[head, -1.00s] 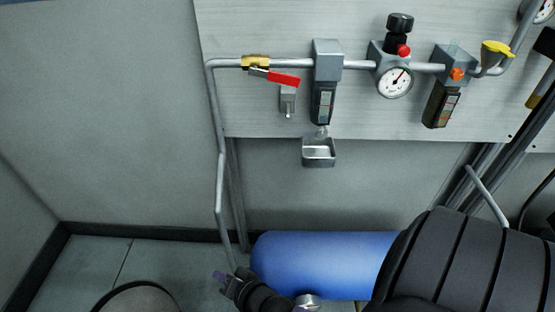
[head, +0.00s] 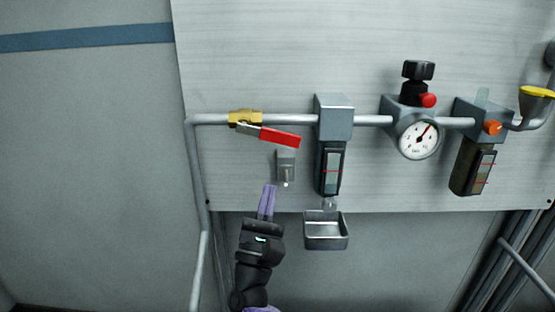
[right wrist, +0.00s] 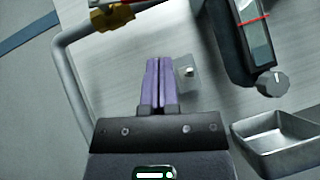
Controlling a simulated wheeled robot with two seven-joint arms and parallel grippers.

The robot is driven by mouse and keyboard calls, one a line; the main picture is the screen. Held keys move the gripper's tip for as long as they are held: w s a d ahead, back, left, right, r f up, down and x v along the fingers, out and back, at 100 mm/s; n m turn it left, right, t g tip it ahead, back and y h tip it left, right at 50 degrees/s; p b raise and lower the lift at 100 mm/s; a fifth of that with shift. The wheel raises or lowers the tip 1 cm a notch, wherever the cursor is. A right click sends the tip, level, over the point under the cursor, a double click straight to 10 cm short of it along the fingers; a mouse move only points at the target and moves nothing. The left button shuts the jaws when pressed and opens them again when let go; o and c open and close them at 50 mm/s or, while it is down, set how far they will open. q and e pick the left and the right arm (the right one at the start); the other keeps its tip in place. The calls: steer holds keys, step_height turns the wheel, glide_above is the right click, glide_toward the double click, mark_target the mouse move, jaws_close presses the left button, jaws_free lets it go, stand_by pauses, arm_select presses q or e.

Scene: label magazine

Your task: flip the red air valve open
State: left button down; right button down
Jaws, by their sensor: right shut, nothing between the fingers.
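The air valve has a brass body (head: 244,118) on the grey pipe and a red lever (head: 280,137) that points right and slightly down, roughly along the pipe. The brass body also shows at the top of the right wrist view (right wrist: 113,17), where most of the lever is out of frame. My right gripper (head: 270,188) is below the lever, apart from it, with its purple fingers pointing up. In the right wrist view its fingers (right wrist: 157,62) are together with nothing between them. My left gripper is not in view.
A small grey bracket (head: 286,166) sits on the panel just under the lever, close to my fingertips. To the right are a filter unit (head: 333,117) and a metal drip tray (head: 326,232). A pressure gauge (head: 418,138) and a lubricator (head: 473,170) stand further right.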

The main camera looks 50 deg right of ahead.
mark_target(284, 143)
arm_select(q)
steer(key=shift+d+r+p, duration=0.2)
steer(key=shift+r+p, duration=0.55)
arm_select(e)
step_height(284, 143, up, 6)
steer(key=d, duration=0.2)
steer(key=shift+w+d, duration=0.15)
steer(key=shift+d, duration=0.2)
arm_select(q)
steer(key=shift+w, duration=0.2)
